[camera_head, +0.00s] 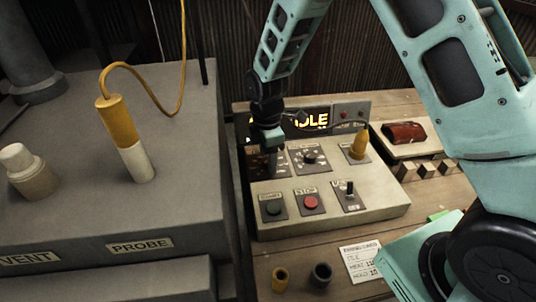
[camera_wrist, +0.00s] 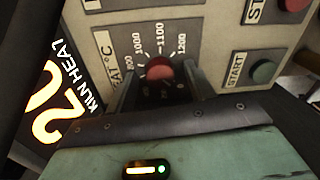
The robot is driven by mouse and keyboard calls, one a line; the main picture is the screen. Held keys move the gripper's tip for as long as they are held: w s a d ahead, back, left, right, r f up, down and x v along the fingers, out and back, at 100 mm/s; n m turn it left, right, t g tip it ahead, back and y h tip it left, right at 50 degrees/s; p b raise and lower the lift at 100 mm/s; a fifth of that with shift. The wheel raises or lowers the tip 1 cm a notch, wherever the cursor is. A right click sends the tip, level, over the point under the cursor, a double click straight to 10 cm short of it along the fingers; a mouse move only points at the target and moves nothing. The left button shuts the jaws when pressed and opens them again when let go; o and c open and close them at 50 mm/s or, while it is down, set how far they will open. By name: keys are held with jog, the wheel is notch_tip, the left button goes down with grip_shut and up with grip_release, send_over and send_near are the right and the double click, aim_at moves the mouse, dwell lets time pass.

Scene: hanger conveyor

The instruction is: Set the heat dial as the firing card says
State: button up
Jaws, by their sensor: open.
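In the wrist view the heat dial (camera_wrist: 158,69) has a round reddish knob on a dark plate, with a printed scale (camera_wrist: 160,42) that includes 1000, 1100 and 1200. My gripper (camera_wrist: 160,84) is open, with its dark fingers on either side of the knob; I cannot tell whether they touch it. The dial's pointer is not clear. In the head view my gripper (camera_head: 272,165) is low over the left of the control panel (camera_head: 385,208) and mostly hides this dial. The firing card (camera_head: 362,262) lies in front of the panel; its heat figure is too small to read surely.
A second dial (camera_head: 310,157), a green START button (camera_head: 273,208), a red STOP button (camera_head: 310,202), a lever switch (camera_head: 349,189) and a yellow plug (camera_head: 358,146) crowd the panel. Behind stands the lit display (camera_head: 312,120). The grey kiln (camera_head: 190,180) is at left.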

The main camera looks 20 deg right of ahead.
jog(key=c, duration=1)
